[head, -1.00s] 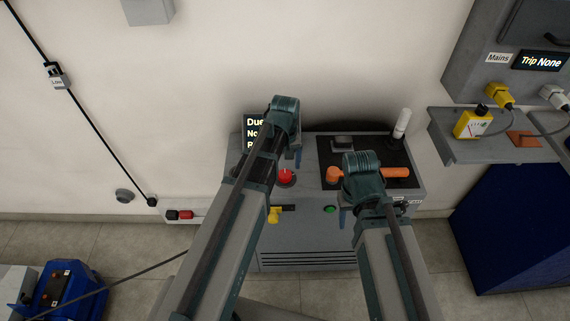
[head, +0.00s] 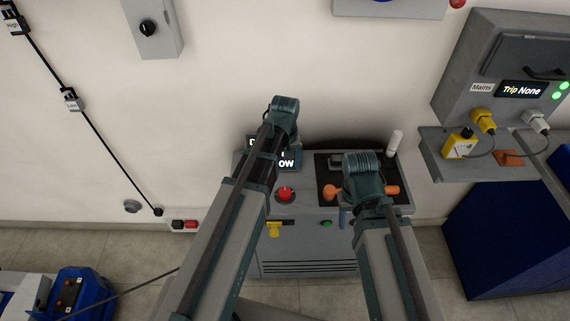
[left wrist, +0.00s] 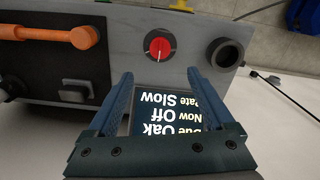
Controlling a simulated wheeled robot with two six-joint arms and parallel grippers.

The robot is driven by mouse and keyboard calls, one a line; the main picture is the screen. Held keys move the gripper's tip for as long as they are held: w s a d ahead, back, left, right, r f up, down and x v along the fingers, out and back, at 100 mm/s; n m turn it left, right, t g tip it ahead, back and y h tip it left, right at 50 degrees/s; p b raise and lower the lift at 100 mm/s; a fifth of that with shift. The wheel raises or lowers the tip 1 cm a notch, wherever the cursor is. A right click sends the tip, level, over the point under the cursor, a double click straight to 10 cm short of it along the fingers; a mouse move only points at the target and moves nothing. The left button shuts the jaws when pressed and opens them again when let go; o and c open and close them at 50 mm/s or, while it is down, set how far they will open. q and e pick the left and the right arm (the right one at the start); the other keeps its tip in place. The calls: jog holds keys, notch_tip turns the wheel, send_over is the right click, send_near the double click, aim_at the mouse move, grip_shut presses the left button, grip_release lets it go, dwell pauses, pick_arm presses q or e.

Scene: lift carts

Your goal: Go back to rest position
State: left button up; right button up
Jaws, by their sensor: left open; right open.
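My left gripper (left wrist: 159,78) is open in the left wrist view, with its two blue fingers apart and nothing between the tips. It hangs over the console's dark display, which reads upside down there as "Oak", "Now Off" and "Slow" (left wrist: 172,112). In the head view my left wrist partly covers this display. My right gripper (head: 343,217) is largely hidden behind its own wrist, with a blue finger showing over the console front. The grey console (head: 305,245) carries a red knob (head: 285,194), also seen in the left wrist view (left wrist: 159,47), and an orange handle (head: 391,190).
A wall shelf (head: 450,171) holds a yellow meter (head: 459,147) under a grey "Mains" box (head: 470,60). A dark blue block (head: 510,240) stands at right, a blue machine (head: 75,292) at lower left.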

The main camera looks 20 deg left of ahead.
pick_arm(q)
jog(key=s+d+m+y, duration=0.1)
jog(key=s+d+m, duration=0.8)
jog(key=s, duration=0.5)
jog(key=shift+s+d, duration=0.25)
jog(key=shift+d, duration=0.5)
